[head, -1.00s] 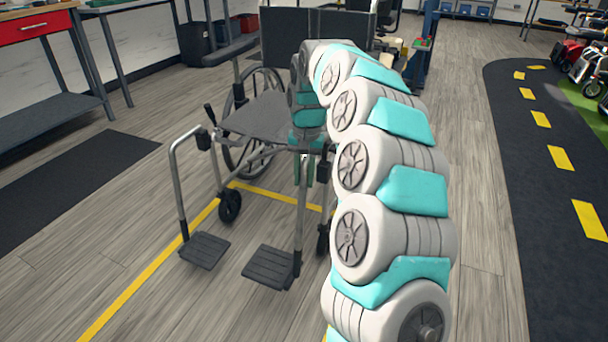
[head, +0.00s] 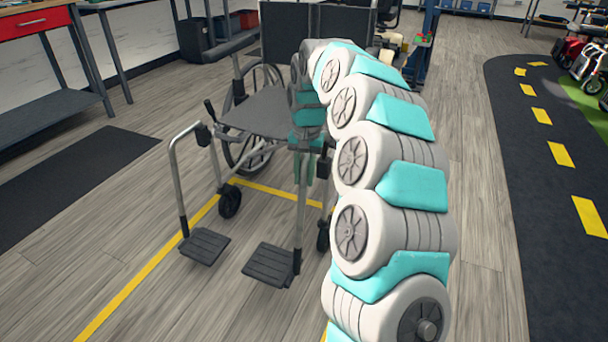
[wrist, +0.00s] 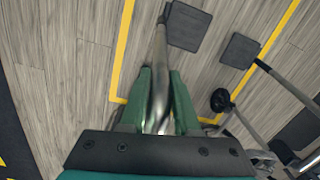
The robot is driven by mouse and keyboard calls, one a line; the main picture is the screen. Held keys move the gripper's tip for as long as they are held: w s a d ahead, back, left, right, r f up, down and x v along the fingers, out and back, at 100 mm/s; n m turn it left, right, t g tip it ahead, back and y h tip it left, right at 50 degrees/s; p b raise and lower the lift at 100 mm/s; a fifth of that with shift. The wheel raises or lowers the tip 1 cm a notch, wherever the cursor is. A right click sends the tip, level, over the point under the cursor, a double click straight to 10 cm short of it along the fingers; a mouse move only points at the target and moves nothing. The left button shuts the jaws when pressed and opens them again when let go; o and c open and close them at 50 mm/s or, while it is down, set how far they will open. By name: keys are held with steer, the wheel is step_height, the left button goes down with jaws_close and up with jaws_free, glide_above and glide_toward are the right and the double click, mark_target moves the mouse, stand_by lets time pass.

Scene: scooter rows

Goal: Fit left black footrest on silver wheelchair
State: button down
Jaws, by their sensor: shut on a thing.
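The silver wheelchair (head: 262,112) stands with its front toward me, with a dark seat and back. My gripper (head: 304,168) is at its front right corner in the head view. In the wrist view, its green fingers (wrist: 158,100) are shut on the silver tube of the left black footrest (wrist: 187,26). This footrest hangs upright in the head view, its black plate (head: 270,264) low over the floor. My arm and gripper hide the tube's upper end, so I cannot tell whether it is joined to the frame. The other footrest (head: 204,246) is on the left side of the chair.
A yellow floor line (head: 150,272) runs around the chair. A workbench with a red drawer (head: 35,24) stands at the left, and a dark mat (head: 75,178) lies beside it. Scooters (head: 590,68) stand far right. The floor in front is clear.

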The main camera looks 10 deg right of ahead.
mark_target(304, 193)
steer(key=shift+f+b, duration=0.8)
steer(key=shift+f, duration=2.2)
steer(key=c, duration=0.6)
jaws_free()
steer(key=shift+o, duration=0.2)
steer(key=r, duration=0.7)
steer(key=shift+w+d+r, duration=0.15)
steer(key=shift+d, duration=0.05)
steer(key=shift+r, duration=0.25)
